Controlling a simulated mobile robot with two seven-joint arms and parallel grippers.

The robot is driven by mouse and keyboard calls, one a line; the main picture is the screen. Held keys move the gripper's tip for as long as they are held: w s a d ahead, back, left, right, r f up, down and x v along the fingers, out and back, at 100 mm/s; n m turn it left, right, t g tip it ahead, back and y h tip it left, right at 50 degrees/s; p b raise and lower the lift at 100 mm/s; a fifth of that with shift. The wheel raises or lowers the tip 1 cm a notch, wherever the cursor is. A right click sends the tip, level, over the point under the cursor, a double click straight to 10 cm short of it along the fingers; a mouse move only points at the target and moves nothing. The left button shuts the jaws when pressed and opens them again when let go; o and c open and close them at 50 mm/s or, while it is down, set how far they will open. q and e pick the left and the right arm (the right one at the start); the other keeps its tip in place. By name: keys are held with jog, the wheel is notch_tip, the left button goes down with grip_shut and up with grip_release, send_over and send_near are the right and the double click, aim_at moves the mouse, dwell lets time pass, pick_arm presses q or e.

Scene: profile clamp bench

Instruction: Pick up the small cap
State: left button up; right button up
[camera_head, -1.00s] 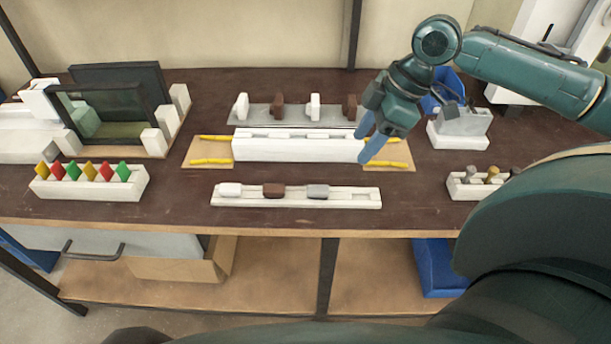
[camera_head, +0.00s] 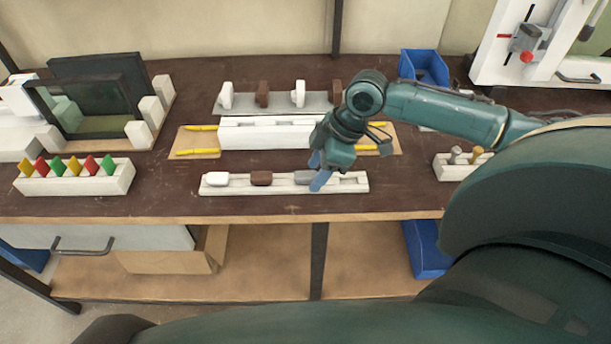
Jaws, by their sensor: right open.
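A long white tray (camera_head: 240,188) near the bench's front edge holds three small cap-like pieces in a row: a white one (camera_head: 217,179), a brown one (camera_head: 261,178) and a grey one (camera_head: 303,177). I cannot tell which of them is the small cap. My right gripper (camera_head: 317,173) points down over the right part of this tray with its blue fingertips apart. The fingers are beside and partly in front of the grey piece. I cannot tell whether they touch it. My left gripper is not in view.
Behind the tray stands a white slotted block (camera_head: 262,136) with yellow strips beside it. A grey rack (camera_head: 275,104) with white and brown pieces is farther back. A tray of coloured pieces (camera_head: 75,184) is left, and a small holder (camera_head: 450,167) is right.

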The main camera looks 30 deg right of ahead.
jog(key=shift+c, duration=0.2)
grip_shut()
dwell(0.3)
